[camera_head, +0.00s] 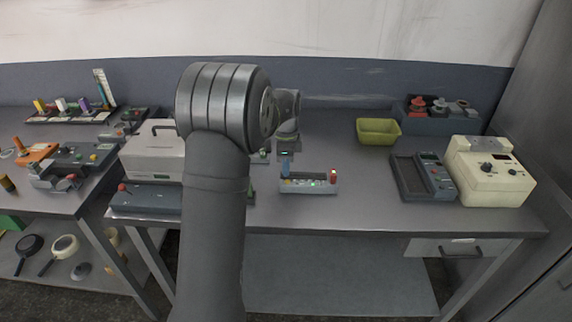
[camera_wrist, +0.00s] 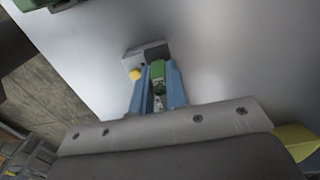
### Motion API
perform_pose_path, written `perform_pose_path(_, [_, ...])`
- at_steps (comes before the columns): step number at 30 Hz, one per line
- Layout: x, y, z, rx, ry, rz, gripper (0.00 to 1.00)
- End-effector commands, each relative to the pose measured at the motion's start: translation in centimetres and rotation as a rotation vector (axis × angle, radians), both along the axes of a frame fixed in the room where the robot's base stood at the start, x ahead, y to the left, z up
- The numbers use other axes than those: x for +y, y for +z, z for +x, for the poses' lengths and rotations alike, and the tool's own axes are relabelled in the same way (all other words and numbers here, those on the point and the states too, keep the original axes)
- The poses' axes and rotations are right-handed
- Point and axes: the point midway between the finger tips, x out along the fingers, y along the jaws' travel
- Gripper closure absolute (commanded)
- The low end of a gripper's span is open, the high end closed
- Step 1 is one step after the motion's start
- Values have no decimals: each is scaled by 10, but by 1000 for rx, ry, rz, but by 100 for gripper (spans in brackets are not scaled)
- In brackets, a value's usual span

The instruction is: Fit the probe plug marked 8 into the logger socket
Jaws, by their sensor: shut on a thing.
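My gripper (camera_head: 286,168) is over the middle of the bench in the head view, at the left end of a small grey device (camera_head: 310,187) with a pale front panel and a red piece at its right end. In the wrist view my gripper's blue fingers (camera_wrist: 158,90) are shut on a green plug (camera_wrist: 158,76). No 8 can be read on it. Just beyond the plug is a light grey block with a yellow button (camera_wrist: 135,74) and a dark part (camera_wrist: 156,52), which may be the logger. I cannot tell whether the plug touches it or where the socket is.
A yellow-green bin (camera_head: 378,132), a dark meter (camera_head: 424,177) and a cream instrument (camera_head: 490,172) stand to the right. A pale case (camera_head: 153,155) stands left, partly behind my arm. Bare bench lies between the grey device and the meter.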

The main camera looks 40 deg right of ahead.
Motion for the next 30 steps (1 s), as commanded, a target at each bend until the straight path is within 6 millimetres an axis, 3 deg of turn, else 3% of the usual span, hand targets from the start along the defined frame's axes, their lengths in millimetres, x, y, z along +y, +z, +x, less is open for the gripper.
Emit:
perform_pose_path(8, [0, -3, 0, 0, 0, 0, 100])
perform_pose_path(9, [0, -3, 0, 0, 0, 0, 84])
perform_pose_path(13, [0, -3, 0, 0, 0, 0, 61])
perform_pose_path(23, [0, 0, 0, 0, 0, 0, 61])
perform_pose_path(26, [0, 10, 0, -1, 0, -1, 61])
perform_pose_path(30, [-1, 37, 1, -2, 0, -4, 61])
